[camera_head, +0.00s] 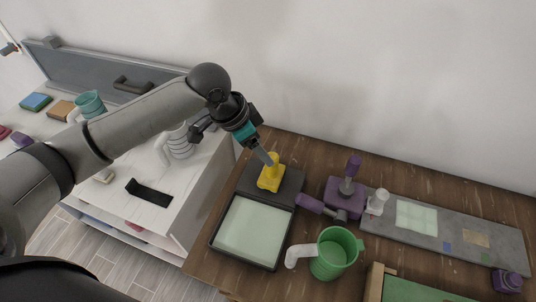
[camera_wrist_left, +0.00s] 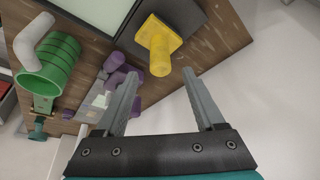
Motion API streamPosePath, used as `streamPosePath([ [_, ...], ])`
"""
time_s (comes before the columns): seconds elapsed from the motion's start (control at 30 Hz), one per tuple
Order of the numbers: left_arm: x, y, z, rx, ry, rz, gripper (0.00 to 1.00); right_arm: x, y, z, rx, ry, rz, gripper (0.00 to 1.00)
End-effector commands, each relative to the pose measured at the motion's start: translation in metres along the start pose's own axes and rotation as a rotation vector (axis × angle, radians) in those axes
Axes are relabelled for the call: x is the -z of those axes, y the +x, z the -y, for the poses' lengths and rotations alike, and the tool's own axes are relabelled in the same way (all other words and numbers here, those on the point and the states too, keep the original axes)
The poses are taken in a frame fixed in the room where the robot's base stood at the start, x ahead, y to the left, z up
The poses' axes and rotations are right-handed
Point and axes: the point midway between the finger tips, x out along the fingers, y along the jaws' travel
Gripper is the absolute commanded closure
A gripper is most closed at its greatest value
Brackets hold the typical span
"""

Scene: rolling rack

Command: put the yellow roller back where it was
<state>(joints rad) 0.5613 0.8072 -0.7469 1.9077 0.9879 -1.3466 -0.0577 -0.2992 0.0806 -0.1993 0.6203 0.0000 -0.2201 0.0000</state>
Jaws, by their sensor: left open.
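The yellow roller (camera_head: 270,179) stands upright on the dark plate (camera_head: 290,186) at the back of the shallow tray, with its square yellow base down and its handle up. In the left wrist view the yellow roller (camera_wrist_left: 159,40) shows just beyond the fingertips, with its handle toward the camera. My left gripper (camera_head: 266,157) is above and very close to the handle; its fingers (camera_wrist_left: 160,76) are apart with nothing between them. I cannot tell whether a finger touches the handle. My right gripper is not in view.
The pale-bottomed tray (camera_head: 216,229) lies in front of the plate. A purple tool (camera_head: 345,189) stands to its right. A green mug (camera_head: 333,255) with a white handle stands in front. A grey board (camera_head: 460,226) with a clear bottle lies further right. A white cabinet is at left.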

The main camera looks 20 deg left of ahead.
Motion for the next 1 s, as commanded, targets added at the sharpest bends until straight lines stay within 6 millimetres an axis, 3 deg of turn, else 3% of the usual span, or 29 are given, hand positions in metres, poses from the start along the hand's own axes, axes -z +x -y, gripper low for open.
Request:
streamPosePath([
  [0.1, 0.001, -0.023, 0.001, 0.002, 0.002, -0.001, 0.29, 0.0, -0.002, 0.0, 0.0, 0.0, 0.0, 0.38],
  [0.3, 0.0, -0.041, 0.0, 0.0, 0.0, 0.0, 0.29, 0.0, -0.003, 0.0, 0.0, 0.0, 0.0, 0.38],
  [1.0, 0.0, -0.043, -0.001, -0.001, 0.0, 0.001, 0.29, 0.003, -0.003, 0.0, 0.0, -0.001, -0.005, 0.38],
])
